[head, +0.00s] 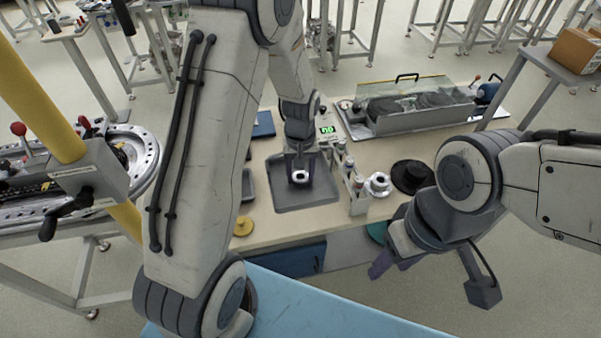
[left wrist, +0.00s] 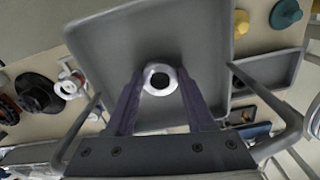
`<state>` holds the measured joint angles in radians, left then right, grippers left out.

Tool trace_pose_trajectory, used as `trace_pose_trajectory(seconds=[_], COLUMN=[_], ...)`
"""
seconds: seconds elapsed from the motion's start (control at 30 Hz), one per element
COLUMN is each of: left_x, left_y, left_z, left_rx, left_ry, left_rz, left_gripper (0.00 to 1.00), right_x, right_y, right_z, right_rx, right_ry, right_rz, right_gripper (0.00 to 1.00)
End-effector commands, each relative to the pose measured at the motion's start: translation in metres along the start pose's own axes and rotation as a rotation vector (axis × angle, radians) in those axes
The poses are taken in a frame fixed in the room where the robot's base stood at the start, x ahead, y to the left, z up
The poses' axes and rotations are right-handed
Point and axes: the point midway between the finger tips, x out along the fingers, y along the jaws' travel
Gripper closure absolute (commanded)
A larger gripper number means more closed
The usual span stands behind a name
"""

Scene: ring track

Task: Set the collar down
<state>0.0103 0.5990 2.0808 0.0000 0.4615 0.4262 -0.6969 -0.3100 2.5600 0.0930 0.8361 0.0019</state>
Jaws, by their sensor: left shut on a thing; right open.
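The collar is a small pale metal ring with a dark hole. In the head view the collar (head: 300,178) is at the tips of my left gripper (head: 300,172), over the grey tray (head: 318,201) on the bench. In the left wrist view the collar (left wrist: 160,93) sits between the two fingers of my left gripper (left wrist: 158,84), which is shut on it, with the tray (left wrist: 105,48) behind it. I cannot tell whether the collar touches the tray floor. My right gripper (head: 384,266) is open and apart from the bench, in front of its edge.
Right of the tray stand a rack of small bottles (head: 357,198), a white-and-metal round part (head: 377,185) and a black disc-like part (head: 411,176). A yellow knob-like piece (head: 243,227) lies left of the tray. A clear-lidded case (head: 415,112) stands behind. The tray floor around the collar is clear.

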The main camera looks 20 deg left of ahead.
Motion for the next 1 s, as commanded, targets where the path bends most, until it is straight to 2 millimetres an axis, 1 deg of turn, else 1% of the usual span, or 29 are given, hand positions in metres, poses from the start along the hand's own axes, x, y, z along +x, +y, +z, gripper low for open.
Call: trace_pose_trajectory(seconds=[0.07,0.1,0.17,0.2,0.47,0.57,0.63,0.77,1.0], left_x=[0.003,0.004,0.003,0.003,0.002,-0.004,-0.009,-0.032,-0.085], left_y=[0.0,0.0,0.0,0.0,0.0,0.0,0.001,0.001,0.001], left_z=[0.0,0.0,0.0,0.0,0.0,0.0,-0.001,-0.001,-0.001], left_rx=[0.0,0.0,0.0,0.0,0.0,0.0,0.0,0.0,0.0], left_ry=[0.0,0.0,0.0,0.0,0.0,0.001,0.004,0.007,0.006], left_rz=[0.0,0.0,0.0,0.0,0.0,0.0,0.002,0.003,0.003], left_gripper=[1.0,0.43,0.2,0.16,0.16,0.16,0.16,0.16,0.16], right_x=[0.003,0.003,0.002,0.002,0.002,-0.003,0.002,0.007,0.015], right_y=[0.0,0.0,0.0,0.0,0.0,0.0,0.0,0.001,0.001], right_z=[0.0,0.0,0.0,0.0,0.0,0.0,0.0,0.0,0.001], right_rx=[0.0,0.0,0.0,0.0,0.0,0.0,0.0,0.001,0.001], right_ry=[0.0,0.0,0.0,0.0,0.0,0.0,0.0,0.0,0.0], right_rz=[0.0,0.0,0.0,0.0,0.0,0.0,0.0,0.0,0.0], right_gripper=[0.5,0.5,0.5,0.5,0.5,0.5,0.5,0.5,0.5])
